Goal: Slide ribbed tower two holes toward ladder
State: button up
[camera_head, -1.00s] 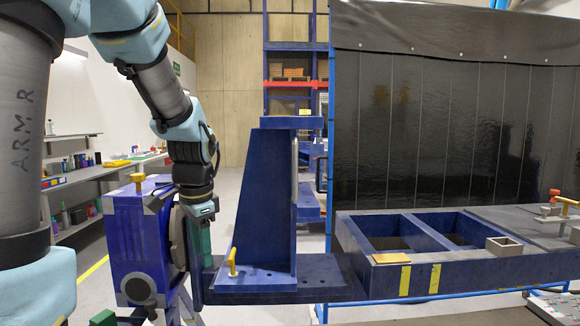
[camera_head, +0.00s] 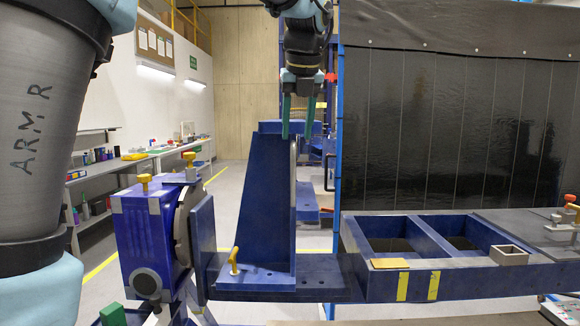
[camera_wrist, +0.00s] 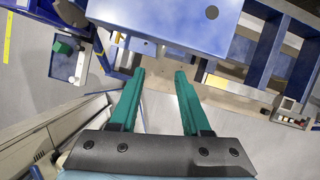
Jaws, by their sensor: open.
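The ribbed tower (camera_head: 262,205) is a tall blue upright with a sloping left side and a flat top plate. It stands upright on a blue base plate (camera_head: 325,275) with holes. A yellow T-handled pin (camera_head: 234,262) stands at its foot on the left. The ladder (camera_head: 425,240), a blue frame with rectangular openings, lies to the right. My gripper (camera_head: 298,137) points down, open and empty, with its green fingers overlapping the tower's top in the head view. In the wrist view the open fingers (camera_wrist: 159,71) are short of a blue plate, apparently the tower's top (camera_wrist: 165,20).
A blue rotary unit (camera_head: 148,235) with yellow knobs stands left of the tower. A yellow block (camera_head: 390,263) and a small square tube (camera_head: 508,255) lie on the ladder. A dark curtain (camera_head: 450,130) hangs behind it. Shelves (camera_head: 140,160) line the left wall.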

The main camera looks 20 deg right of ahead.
aim_at(294, 162)
jog(key=p+x, duration=0.2)
jog(key=x, duration=0.8)
jog(key=shift+w+f, duration=0.2)
jog(key=shift+f, duration=0.2)
grip_shut()
dwell(1.0)
